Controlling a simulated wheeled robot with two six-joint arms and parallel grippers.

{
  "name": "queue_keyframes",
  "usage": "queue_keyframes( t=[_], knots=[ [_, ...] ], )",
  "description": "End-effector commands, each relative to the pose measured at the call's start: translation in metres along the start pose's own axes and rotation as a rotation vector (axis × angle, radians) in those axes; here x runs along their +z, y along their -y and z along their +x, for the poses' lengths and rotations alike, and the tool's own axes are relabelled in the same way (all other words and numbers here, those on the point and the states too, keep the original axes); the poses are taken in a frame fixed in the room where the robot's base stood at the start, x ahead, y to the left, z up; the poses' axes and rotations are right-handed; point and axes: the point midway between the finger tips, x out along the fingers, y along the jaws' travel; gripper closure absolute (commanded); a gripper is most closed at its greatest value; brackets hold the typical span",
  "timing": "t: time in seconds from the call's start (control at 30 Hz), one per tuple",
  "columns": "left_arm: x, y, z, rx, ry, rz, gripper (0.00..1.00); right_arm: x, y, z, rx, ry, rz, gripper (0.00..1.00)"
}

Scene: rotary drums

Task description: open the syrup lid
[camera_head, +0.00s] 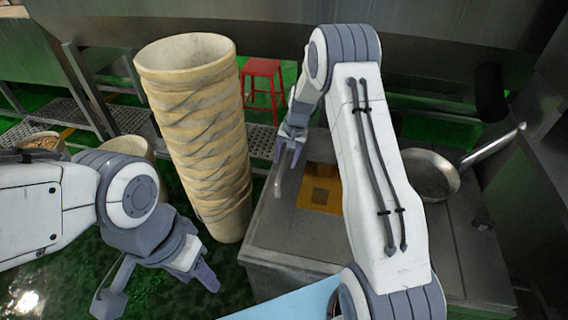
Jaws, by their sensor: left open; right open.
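No part is plainly marked as the syrup lid. A grey metal box (310,235) stands at the centre right, with an orange-yellow square patch (315,207) on its top, partly hidden by my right arm. A thin pale handle-like piece (278,184) shows at the box's left side, just below my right gripper. My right gripper (288,152) is open above the box's far left edge, pointing down; I cannot tell whether it touches the pale piece. My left gripper (158,288) is open and empty over the green floor at lower left.
A tall tan ribbed cylinder (203,135) stands between my arms, left of the box. A metal pan (430,177) with a long handle lies on the right. A red stool (264,82) is behind. Tan containers (128,147) stand at left.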

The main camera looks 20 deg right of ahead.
Motion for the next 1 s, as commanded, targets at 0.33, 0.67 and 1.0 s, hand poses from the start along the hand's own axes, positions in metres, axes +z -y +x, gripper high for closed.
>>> queue_keyframes(
  t=[0.33, 0.67, 1.0],
  knots=[
    [0.0, 0.0, 0.0, 0.0, 0.0, 0.0, 0.5, 0.0, 0.0, 0.025, 0.0, 0.0, -0.002, 0.43],
    [0.0, 0.0, 0.0, 0.0, 0.0, 0.0, 0.5, 0.0, 0.0, 0.024, 0.0, 0.0, -0.001, 0.97],
    [0.0, 0.0, 0.0, 0.0, 0.0, 0.0, 0.5, 0.0, 0.0, 0.024, 0.0, 0.0, -0.001, 1.0]
  ],
)
